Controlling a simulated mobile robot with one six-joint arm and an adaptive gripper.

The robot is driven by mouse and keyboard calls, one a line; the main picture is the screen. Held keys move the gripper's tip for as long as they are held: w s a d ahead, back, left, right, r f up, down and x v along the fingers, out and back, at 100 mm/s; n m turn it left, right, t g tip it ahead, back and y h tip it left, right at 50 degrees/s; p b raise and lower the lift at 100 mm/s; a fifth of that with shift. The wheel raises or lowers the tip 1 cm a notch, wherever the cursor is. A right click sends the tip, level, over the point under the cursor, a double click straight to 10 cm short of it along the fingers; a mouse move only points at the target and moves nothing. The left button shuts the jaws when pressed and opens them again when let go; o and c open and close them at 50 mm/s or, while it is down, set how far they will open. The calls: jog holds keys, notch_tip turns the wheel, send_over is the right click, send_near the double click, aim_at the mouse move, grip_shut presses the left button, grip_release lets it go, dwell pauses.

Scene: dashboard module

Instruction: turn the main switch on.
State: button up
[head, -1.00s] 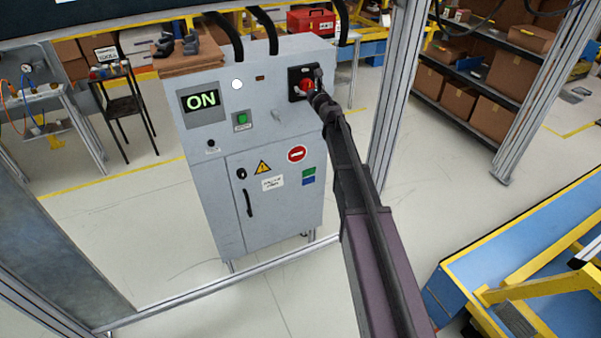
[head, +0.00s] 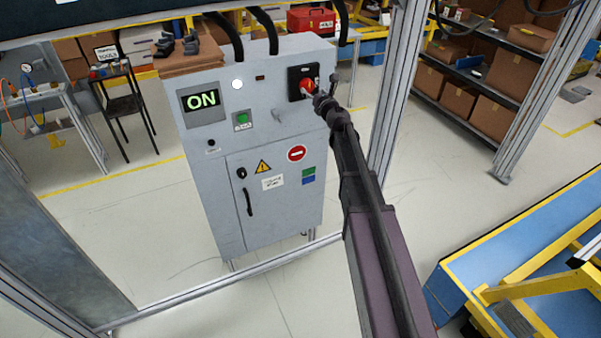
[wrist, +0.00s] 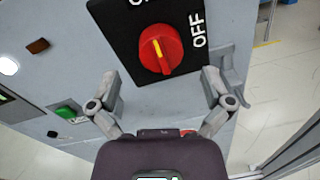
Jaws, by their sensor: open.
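The main switch is a red knob (head: 308,86) on a black plate (head: 293,78) at the upper right of the grey cabinet (head: 270,225). In the wrist view the red knob (wrist: 152,60) has a yellow mark running roughly up and down, toward the partly cut-off ON label at the top. The OFF label (wrist: 198,30) is on the right. The cabinet's display (head: 201,100) reads ON. My gripper (wrist: 161,84) is open and empty, its fingers spread below the knob in the wrist view, apart from it. In the head view my gripper (head: 326,96) is just right of the knob.
A white lamp (head: 237,84) is lit and a green button (head: 242,119) sits on the panel. A metal bracket (wrist: 232,75) sticks out near the right finger. A metal post (head: 395,110) stands right of the cabinet, and a blue and yellow structure (head: 520,235) at lower right.

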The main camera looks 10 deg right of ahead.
jog(key=a+v, duration=0.1)
jog(key=v, duration=0.8)
jog(key=s+a+f+n+g+y+b, duration=0.1)
jog(key=s+a+f+n+g, duration=0.3)
jog(key=n, duration=0.7)
jog(key=s+a+f+n+g+y+b, duration=0.1)
jog(key=s+a+f+n+g+b, duration=0.3)
jog(key=s+f+n, duration=0.5)
jog(key=shift+s+a+f+n+g+y, duration=0.35)
jog(key=shift+f+n+g, duration=0.35)
jog(key=shift+f+n, duration=0.65)
jog(key=shift+f+m, duration=0.25)
jog(key=s+d+f+n+g+h, duration=0.3)
jog(key=s+f+n+g, duration=0.1)
jog(key=s+n, duration=0.3)
jog(key=s+d+f+n+g+h, duration=0.3)
jog(key=s+n, duration=0.4)
jog(key=s, duration=0.4)
jog(key=shift+d+f+g+h, duration=0.35)
jog(key=shift+d+g+h, duration=0.2)
jog(key=shift+d, duration=0.15)
